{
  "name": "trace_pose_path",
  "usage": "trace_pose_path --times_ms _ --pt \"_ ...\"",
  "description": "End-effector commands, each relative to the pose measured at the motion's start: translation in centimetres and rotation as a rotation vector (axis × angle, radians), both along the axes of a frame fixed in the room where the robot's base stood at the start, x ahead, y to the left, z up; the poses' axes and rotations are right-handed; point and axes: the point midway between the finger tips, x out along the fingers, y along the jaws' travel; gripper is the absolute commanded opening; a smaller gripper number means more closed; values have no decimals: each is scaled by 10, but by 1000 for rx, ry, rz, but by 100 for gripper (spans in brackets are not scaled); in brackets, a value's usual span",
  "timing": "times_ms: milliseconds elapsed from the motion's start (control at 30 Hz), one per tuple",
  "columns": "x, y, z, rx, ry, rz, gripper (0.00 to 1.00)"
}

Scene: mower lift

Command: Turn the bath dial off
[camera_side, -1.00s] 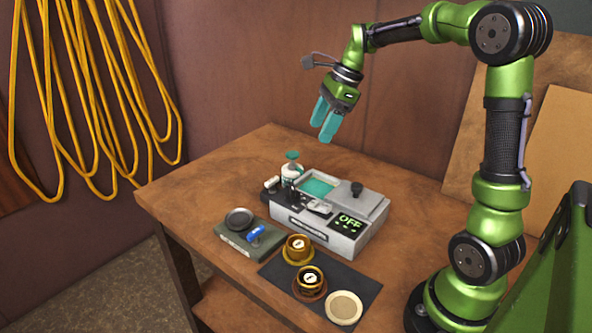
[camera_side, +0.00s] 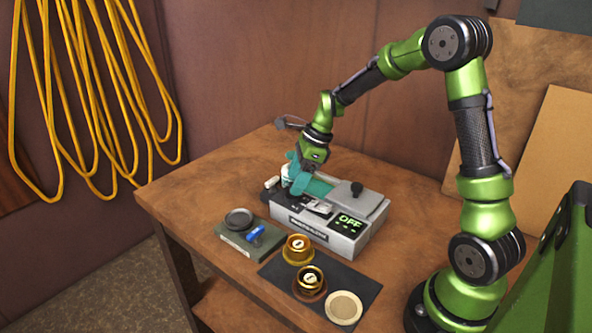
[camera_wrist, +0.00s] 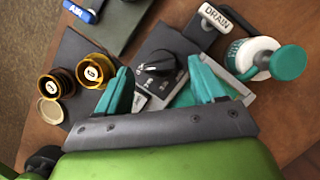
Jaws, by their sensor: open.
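The grey bath unit (camera_side: 338,242) sits on the wooden table, with a green display (camera_side: 349,222) reading OFF. In the wrist view its black dial (camera_wrist: 156,63), with a pale pointer line, lies between my fingers, above a panel with small markings too blurred to read. My gripper (camera_side: 300,187) is low over the left end of the unit, its teal fingers spread. The wrist view shows the gripper (camera_wrist: 160,68) open, with one finger on either side of the dial; I cannot tell whether they touch it. In the side view the fingers hide the dial.
A DRAIN handle (camera_wrist: 215,17) and a white bottle with a teal cap (camera_wrist: 262,58) stand close to the right finger. A black lid knob (camera_side: 357,187) is on the unit. Two gold cups (camera_side: 298,250) and a pale disc (camera_side: 344,307) lie in front. The table's back right is clear.

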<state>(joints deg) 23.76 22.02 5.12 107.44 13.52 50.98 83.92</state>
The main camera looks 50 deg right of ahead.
Motion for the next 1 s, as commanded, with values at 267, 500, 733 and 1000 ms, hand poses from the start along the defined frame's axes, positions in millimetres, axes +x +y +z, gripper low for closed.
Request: trace_pose_path --times_ms 267,500,733,1000 --pt "5 5 -16 0 0 -1 68" --pt "5 5 -16 -1 -1 0 65" --pt "5 5 -16 -1 -1 0 30" --pt "5 4 -15 -1 -1 6 12"
